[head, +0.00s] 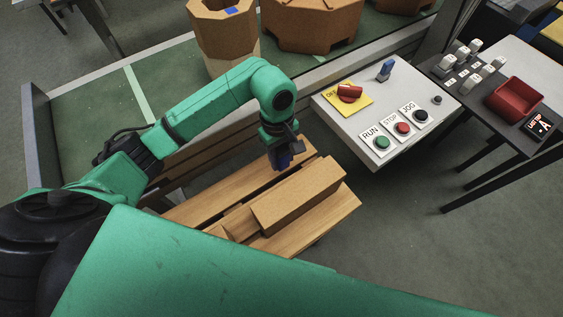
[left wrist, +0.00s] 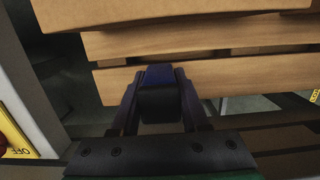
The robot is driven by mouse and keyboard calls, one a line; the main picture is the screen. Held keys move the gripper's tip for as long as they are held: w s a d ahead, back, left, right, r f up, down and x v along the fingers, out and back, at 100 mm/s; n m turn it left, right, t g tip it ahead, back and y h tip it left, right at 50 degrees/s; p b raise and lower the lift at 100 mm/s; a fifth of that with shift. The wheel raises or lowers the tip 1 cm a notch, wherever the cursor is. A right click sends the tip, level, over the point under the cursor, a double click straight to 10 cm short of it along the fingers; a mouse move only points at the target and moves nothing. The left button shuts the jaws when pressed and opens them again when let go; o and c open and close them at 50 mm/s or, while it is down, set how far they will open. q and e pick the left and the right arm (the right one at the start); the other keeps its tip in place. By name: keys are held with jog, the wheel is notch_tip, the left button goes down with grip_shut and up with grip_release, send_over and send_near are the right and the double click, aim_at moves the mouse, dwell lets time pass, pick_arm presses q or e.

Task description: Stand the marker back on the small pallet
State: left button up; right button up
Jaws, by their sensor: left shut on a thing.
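My left gripper (head: 284,160) points down over the back edge of the small wooden pallet (head: 195,207). It is shut on a dark blue, blocky thing that seems to be the marker. In the left wrist view the marker (left wrist: 160,92) sits between the two fingers, black in front with a blue top, in front of the pallet slats (left wrist: 190,47). The head view shows only a little dark blue at the fingertips. I cannot tell whether the marker touches the pallet. My right gripper is out of view.
A long brown block (head: 300,195) lies on the pallet. A grey control panel (head: 345,125) with a yellow OFF plate, several buttons and a blue piece (head: 385,70) stands to the right. Large brown blocks (head: 312,22) stand on the green surface behind.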

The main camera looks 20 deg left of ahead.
aim_at(282, 163)
pick_arm(q)
notch_tip(282, 163, down, 4)
jog(key=shift+f, duration=0.15)
jog(key=o, duration=1.1)
jog(key=shift+c, duration=0.2)
jog(key=shift+r+p, duration=0.3)
jog(key=shift+r, duration=0.05)
jog(key=shift+r+b, duration=0.3)
jog(key=r, duration=0.3)
jog(key=r+b, duration=0.1)
jog(key=r, duration=0.3)
jog(key=w+a+r, duration=0.1)
jog(key=r, duration=0.3)
jog(key=shift+b, duration=0.35)
jog(key=shift+a, duration=0.1)
